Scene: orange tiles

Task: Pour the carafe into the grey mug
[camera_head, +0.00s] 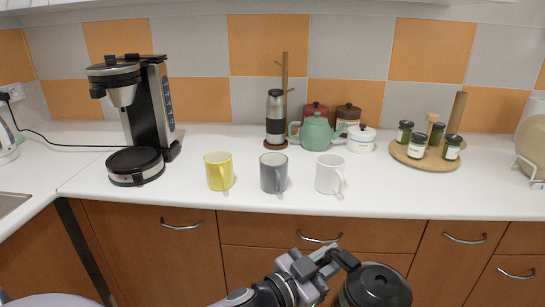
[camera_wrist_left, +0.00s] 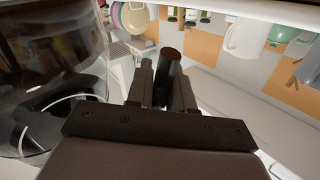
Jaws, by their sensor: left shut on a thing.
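The grey mug (camera_head: 273,172) stands upright on the white counter, between the yellow mug (camera_head: 219,170) and the white mug (camera_head: 329,173). My left gripper (camera_head: 336,262) is in front of the counter and below its top, to the right of the grey mug in the picture. It is shut on the dark handle of the carafe (camera_head: 376,286), whose black lid shows at the bottom edge. In the left wrist view the handle (camera_wrist_left: 171,72) sits between the fingers, and the clear glass carafe body (camera_wrist_left: 50,65) fills the left side. Its contents cannot be made out. My right gripper is not in view.
A coffee machine (camera_head: 147,105) with a round black base plate (camera_head: 136,165) stands at the left. A teapot (camera_head: 317,132), a steel flask (camera_head: 275,115), canisters and a round wooden board with jars (camera_head: 425,160) stand behind. The counter's front strip is clear.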

